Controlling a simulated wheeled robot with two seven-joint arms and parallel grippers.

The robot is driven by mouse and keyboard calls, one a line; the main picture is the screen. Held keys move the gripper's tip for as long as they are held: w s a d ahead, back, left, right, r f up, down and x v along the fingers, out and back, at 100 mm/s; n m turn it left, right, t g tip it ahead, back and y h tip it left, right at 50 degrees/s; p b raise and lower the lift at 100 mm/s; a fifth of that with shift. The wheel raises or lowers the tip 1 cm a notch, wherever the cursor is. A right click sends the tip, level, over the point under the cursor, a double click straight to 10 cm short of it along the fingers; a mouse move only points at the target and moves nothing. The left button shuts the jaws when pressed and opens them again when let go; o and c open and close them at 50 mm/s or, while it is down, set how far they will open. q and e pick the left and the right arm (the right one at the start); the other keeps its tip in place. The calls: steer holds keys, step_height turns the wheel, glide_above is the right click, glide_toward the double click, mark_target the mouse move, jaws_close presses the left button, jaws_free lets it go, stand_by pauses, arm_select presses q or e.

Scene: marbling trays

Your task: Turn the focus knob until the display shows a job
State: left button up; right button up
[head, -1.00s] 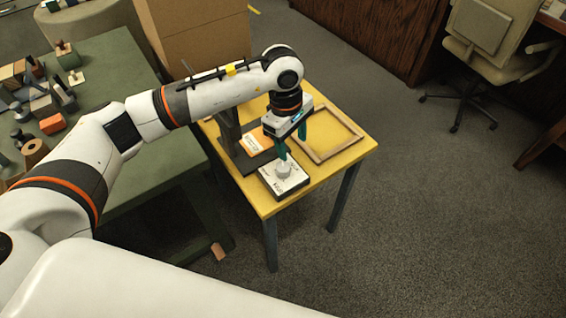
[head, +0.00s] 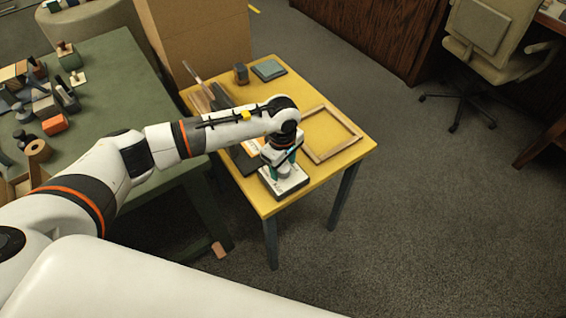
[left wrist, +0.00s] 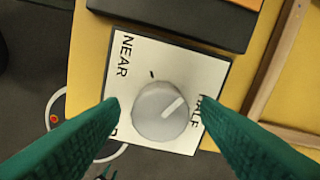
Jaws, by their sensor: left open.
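The focus knob (left wrist: 160,112) is a round grey dial with a white pointer line, on a white-topped box (left wrist: 185,62) with dark sides. The box also shows on the yellow table in the head view (head: 288,187). In the left wrist view the pointer slants up and right, toward the label that appears to read HALF. NEAR is at upper left; a lower-left label is mostly hidden. My left gripper (left wrist: 160,102) is open, its green fingers either side of the knob, with gaps visible. In the head view the gripper (head: 281,165) hides the knob. I cannot make out a display showing a job.
The yellow table (head: 335,168) also holds a wooden frame (head: 357,138), a dark stand base (head: 246,163), a dark block (head: 241,73) and a teal pad (head: 269,69). A green table (head: 110,75) with several blocks stands at left.

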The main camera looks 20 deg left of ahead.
arm_select(q)
steer(key=shift+c, duration=0.4)
steer(key=c, duration=0.9)
steer(key=shift+n, duration=0.3)
steer(key=n+b, duration=0.1)
steer(key=n, duration=0.1)
steer(key=shift+f+n+b, duration=0.1)
steer(key=shift+n+b, duration=0.2)
steer(key=shift+b, duration=0.05)
steer(key=n+b, duration=0.1)
steer(key=n, duration=0.1)
steer(key=shift+n, duration=0.3)
steer(key=n+b, duration=0.1)
steer(key=n, duration=0.2)
steer(key=shift+n+b, duration=0.35)
steer(key=shift+n, duration=1.15)
